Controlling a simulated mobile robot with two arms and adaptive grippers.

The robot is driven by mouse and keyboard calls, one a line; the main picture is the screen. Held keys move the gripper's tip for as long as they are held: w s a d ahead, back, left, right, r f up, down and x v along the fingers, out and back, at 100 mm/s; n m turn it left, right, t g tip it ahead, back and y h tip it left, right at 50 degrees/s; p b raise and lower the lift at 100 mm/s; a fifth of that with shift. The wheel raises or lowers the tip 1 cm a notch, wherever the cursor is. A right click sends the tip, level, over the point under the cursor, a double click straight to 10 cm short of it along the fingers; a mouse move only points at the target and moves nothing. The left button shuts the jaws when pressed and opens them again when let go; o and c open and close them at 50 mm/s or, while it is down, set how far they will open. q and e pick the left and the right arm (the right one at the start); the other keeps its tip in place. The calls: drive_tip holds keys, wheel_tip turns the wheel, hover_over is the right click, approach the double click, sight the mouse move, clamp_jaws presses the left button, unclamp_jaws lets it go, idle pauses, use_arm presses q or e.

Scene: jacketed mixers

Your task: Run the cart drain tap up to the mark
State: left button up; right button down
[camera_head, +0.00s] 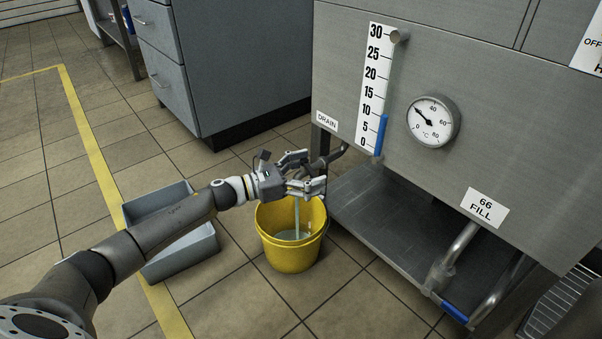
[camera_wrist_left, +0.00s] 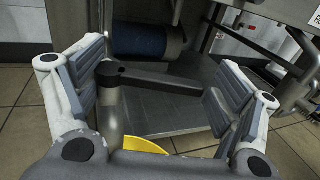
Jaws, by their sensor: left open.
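The drain tap's pipe (camera_head: 330,160) comes out below the DRAIN label. A thin stream runs from it into the yellow bucket (camera_head: 288,262), which holds some liquid. My left gripper (camera_head: 310,173) is at the tap, above the bucket, with its fingers apart. In the left wrist view the tap's dark lever (camera_wrist_left: 150,76) lies between the open fingers (camera_wrist_left: 158,82), with a gap to the right finger; contact on the left is unclear. The bucket's rim (camera_wrist_left: 146,146) shows below. I cannot make out a mark in the bucket. My right gripper is not in view.
The steel vessel carries a level scale (camera_head: 374,80) with blue liquid (camera_head: 381,135) near 10, and a dial (camera_head: 434,122). A grey tray (camera_head: 180,255) lies left of the bucket. A lower shelf (camera_head: 385,215) and a fill pipe (camera_head: 455,248) are at right.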

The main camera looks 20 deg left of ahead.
use_arm(q)
drive_tip(key=v, duration=1.2)
drive_tip(key=shift+d, duration=0.1)
